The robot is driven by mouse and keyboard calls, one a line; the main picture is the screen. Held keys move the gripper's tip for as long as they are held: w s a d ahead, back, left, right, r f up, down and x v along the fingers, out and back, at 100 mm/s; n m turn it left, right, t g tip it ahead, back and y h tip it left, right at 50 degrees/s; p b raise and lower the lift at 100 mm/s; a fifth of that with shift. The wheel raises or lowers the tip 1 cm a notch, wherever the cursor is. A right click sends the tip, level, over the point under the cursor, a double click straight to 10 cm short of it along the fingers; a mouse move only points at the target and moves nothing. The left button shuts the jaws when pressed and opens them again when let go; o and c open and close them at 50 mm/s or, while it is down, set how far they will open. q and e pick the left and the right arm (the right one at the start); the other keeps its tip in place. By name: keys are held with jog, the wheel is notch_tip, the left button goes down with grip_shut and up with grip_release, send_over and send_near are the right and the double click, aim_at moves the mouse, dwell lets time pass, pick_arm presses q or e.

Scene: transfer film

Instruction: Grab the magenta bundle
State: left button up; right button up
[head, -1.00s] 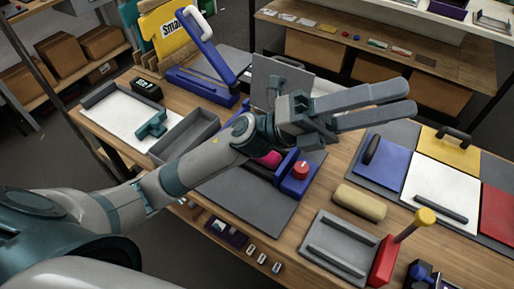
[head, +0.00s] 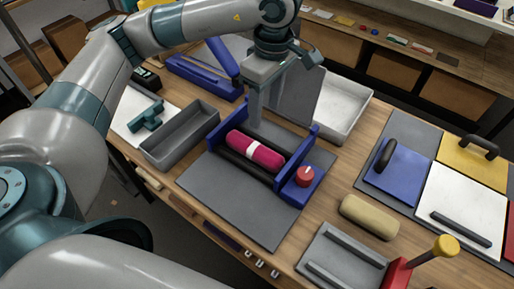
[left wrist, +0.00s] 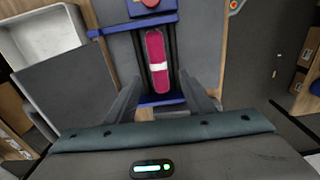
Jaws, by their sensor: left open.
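The magenta bundle (head: 268,157) is a roll with a white band round its middle. It lies on dark rollers in a blue-ended cradle (head: 304,150) with a red knob (head: 304,176). It also shows in the left wrist view (left wrist: 155,45), lengthwise between the fingers. My left gripper (head: 256,112) points down just behind the bundle in the head view. Its fingers are open and empty, one to each side of the bundle's line in the left wrist view (left wrist: 160,80). No contact shows. The far finger is partly hidden in the head view. My right gripper is not in view.
A grey tray (head: 170,150) stands left of the cradle, with a blue lever tool (head: 200,78) behind. A white bin (head: 350,110) stands behind right. A tan roll (head: 369,216) and coloured panels (head: 400,170) lie right. The grey mat in front is bare.

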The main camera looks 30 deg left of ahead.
pick_arm(q)
jog(key=shift+w+a+r+y, duration=0.25)
jog(key=shift+a+r+y, duration=0.1)
jog(key=shift+a, duration=0.3)
jog(key=shift+f, duration=0.1)
jog(key=p, duration=0.4)
send_over(254, 146)
jog(key=f, duration=1)
jog(key=shift+s+d+f, duration=0.2)
jog(key=shift+d+f, duration=0.2)
jog(key=shift+f, duration=0.65)
jog(key=shift+p, duration=0.3)
